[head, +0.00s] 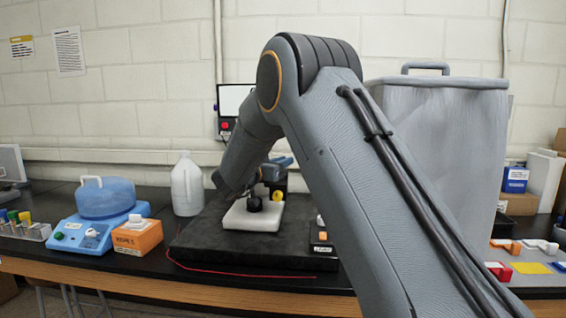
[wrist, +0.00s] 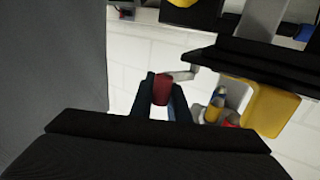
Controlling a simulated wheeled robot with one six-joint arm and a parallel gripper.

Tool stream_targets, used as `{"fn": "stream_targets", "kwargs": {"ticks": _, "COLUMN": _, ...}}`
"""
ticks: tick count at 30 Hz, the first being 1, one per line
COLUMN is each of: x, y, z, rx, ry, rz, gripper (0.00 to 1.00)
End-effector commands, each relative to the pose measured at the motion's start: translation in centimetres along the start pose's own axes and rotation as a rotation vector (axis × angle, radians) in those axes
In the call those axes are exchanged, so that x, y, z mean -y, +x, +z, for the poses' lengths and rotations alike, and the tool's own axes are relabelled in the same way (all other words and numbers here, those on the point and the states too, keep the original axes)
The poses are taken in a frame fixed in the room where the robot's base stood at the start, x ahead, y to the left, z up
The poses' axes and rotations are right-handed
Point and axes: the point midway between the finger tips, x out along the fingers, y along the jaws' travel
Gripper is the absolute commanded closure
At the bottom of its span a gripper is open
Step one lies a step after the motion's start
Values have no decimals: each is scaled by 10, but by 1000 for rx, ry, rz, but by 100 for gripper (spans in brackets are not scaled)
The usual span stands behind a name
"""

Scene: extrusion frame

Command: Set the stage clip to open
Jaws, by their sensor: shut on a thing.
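The stage clip shows in the wrist view as a dark red tip (wrist: 162,89) with a short light grey lever (wrist: 181,75) running right toward the black stage (wrist: 250,68). My gripper (wrist: 163,96) is shut on the red tip, with one dark finger on each side of it. The stage belongs to a microscope with a yellow body (wrist: 272,106). In the head view the microscope's white base (head: 250,217) stands on a black slab, and my arm hides much of its upper part. I cannot tell the clip's setting.
Objectives (wrist: 215,108) with coloured rings sit close to the stage. The black slab (head: 205,240) has a red cord (head: 240,274) along its front. A white jug (head: 187,185), a blue bath (head: 105,205) and an orange box (head: 138,237) stand left. A large grey bin (head: 440,150) stands right.

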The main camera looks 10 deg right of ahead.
Motion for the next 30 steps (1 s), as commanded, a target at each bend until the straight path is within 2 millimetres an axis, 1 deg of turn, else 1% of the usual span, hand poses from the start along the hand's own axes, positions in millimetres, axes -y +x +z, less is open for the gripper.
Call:
{"fn": "stream_targets", "kwargs": {"ticks": 7, "x": 0, "y": 0, "z": -2, "rx": -2, "ry": 2, "rz": -1, "gripper": 100}}
{"fn": "stream_targets", "kwargs": {"ticks": 8, "x": 0, "y": 0, "z": -2, "rx": -2, "ry": 2, "rz": -1, "gripper": 80}}
{"fn": "stream_targets", "kwargs": {"ticks": 10, "x": 0, "y": 0, "z": -2, "rx": -2, "ry": 2, "rz": -1, "gripper": 68}}
{"fn": "stream_targets", "kwargs": {"ticks": 11, "x": 0, "y": 0, "z": -2, "rx": -2, "ry": 1, "rz": -1, "gripper": 66}}
{"fn": "stream_targets", "kwargs": {"ticks": 18, "x": 0, "y": 0, "z": -1, "rx": -1, "ry": 1, "rz": -2, "gripper": 66}}
{"fn": "stream_targets", "kwargs": {"ticks": 21, "x": 1, "y": -4, "z": -1, "rx": -1, "ry": 1, "rz": -3, "gripper": 66}}
{"fn": "stream_targets", "kwargs": {"ticks": 23, "x": 2, "y": -10, "z": -1, "rx": -2, "ry": 2, "rz": -4, "gripper": 66}}
{"fn": "stream_targets", "kwargs": {"ticks": 26, "x": 2, "y": -24, "z": 0, "rx": -2, "ry": 1, "rz": -5, "gripper": 66}}
{"fn": "stream_targets", "kwargs": {"ticks": 30, "x": 2, "y": -48, "z": 0, "rx": -2, "ry": 1, "rz": -4, "gripper": 66}}
